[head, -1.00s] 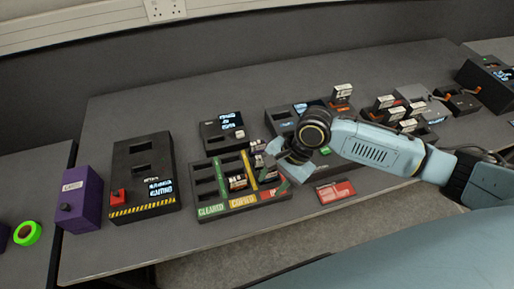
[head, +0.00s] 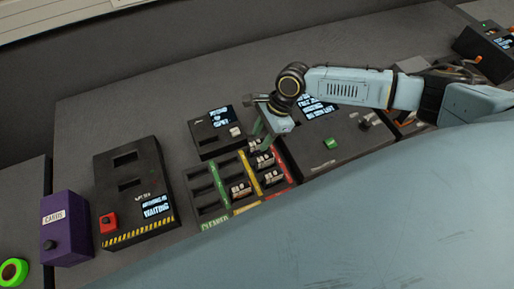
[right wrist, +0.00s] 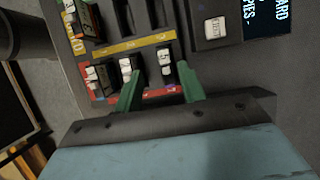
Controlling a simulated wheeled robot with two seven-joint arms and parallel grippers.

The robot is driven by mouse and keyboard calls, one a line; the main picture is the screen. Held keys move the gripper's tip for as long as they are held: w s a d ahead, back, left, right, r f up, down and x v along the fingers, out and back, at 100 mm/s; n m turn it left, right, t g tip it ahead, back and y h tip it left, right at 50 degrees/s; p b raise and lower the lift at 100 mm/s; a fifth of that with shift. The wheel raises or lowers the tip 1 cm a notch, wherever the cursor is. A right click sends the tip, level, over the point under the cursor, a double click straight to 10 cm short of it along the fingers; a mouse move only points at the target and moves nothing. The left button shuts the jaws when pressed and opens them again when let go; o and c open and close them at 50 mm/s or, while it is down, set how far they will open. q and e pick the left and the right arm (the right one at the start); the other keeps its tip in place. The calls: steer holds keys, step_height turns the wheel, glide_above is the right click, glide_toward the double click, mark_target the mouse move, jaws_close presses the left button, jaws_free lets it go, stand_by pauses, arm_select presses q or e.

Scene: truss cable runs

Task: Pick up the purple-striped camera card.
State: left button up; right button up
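My right gripper (head: 259,140) hangs over the far right part of the sorting tray (head: 205,200). In the right wrist view its two green fingers (right wrist: 160,85) are apart, with a white-labelled dark card (right wrist: 166,62) standing in a slot between and just beyond them. Another card (right wrist: 125,70) stands by the left finger. No purple stripe can be made out on any card, so I cannot tell which is the purple-striped one. Other cards (head: 240,188) stand in the tray's yellow-marked part. The gripper holds nothing that I can see. My left gripper is not in view.
A black box with a screen (head: 217,130) stands behind the tray, and a larger panel with a green button (head: 330,143) is to its right. A black device with a red button (head: 135,195) and a purple box (head: 65,228) are at left.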

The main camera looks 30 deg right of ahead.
mark_target(259, 140)
steer(key=shift+x, duration=1.15)
steer(key=f, duration=0.2)
steer(key=w+f, duration=0.1)
steer(key=shift+a+f+b, duration=0.25)
steer(key=shift+a+b, duration=0.1)
steer(key=shift+a, duration=0.05)
steer(key=shift+f, duration=0.15)
steer(key=shift+s, duration=0.1)
steer(key=shift+c, duration=0.4)
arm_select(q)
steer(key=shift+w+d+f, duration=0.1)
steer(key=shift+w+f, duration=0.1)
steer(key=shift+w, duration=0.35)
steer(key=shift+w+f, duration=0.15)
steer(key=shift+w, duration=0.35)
arm_select(e)
jaws_close()
